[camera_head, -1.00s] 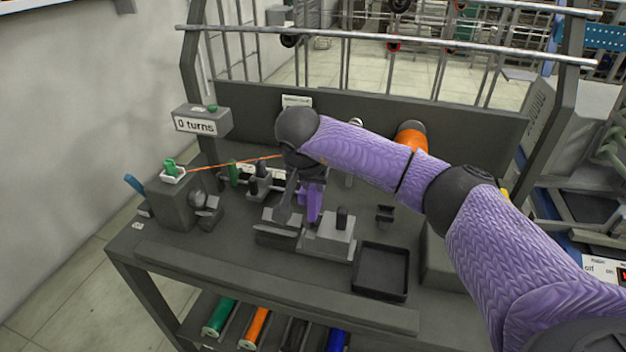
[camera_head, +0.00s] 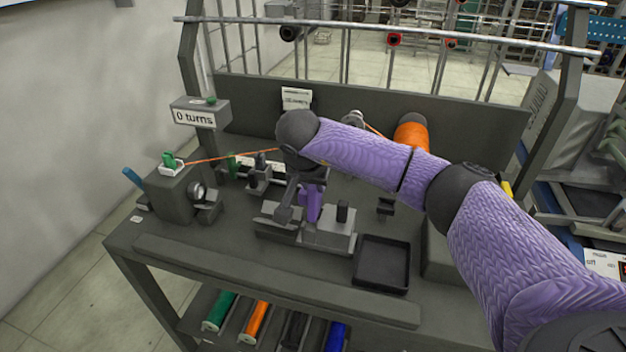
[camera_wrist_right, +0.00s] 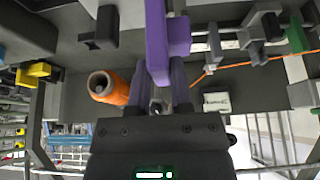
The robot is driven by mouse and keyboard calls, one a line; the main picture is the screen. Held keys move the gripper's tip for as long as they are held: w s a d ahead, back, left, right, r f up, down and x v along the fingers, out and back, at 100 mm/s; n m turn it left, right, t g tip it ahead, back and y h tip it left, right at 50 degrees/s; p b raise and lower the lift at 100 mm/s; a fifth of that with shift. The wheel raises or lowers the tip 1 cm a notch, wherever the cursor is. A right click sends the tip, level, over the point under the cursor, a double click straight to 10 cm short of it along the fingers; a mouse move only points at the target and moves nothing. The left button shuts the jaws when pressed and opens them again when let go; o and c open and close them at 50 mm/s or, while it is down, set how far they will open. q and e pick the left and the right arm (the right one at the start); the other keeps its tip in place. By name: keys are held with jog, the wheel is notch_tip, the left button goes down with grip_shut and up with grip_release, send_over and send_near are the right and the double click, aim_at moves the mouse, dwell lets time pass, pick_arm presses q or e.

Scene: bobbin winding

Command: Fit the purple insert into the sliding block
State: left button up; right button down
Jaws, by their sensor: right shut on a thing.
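The purple insert (camera_head: 311,205) is in my right gripper (camera_head: 309,184), which is shut on its upper part. In the right wrist view the insert (camera_wrist_right: 156,38) extends away from the purple fingers (camera_wrist_right: 158,85) of the gripper. In the head view the insert hangs down between a dark grey block on the left (camera_head: 277,222) and a lighter grey block with a black knob (camera_head: 328,232), which I take for the sliding block. I cannot tell whether the insert touches either block. My forearm and gripper hide part of the area behind. My left gripper is out of view.
A black tray (camera_head: 382,264) lies right of the blocks. A small black holder (camera_head: 386,207) stands behind it. An orange spool (camera_head: 411,133) stands at the back. Orange thread (camera_head: 230,157) runs from the green-topped post at left towards my gripper. A counter reads "0 turns" (camera_head: 194,118).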

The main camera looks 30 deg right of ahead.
aim_at(313, 199)
jog(key=shift+f+b, duration=0.4)
jog(key=shift+f, duration=0.35)
jog(key=shift+f+b, duration=0.55)
jog(key=shift+f, duration=0.65)
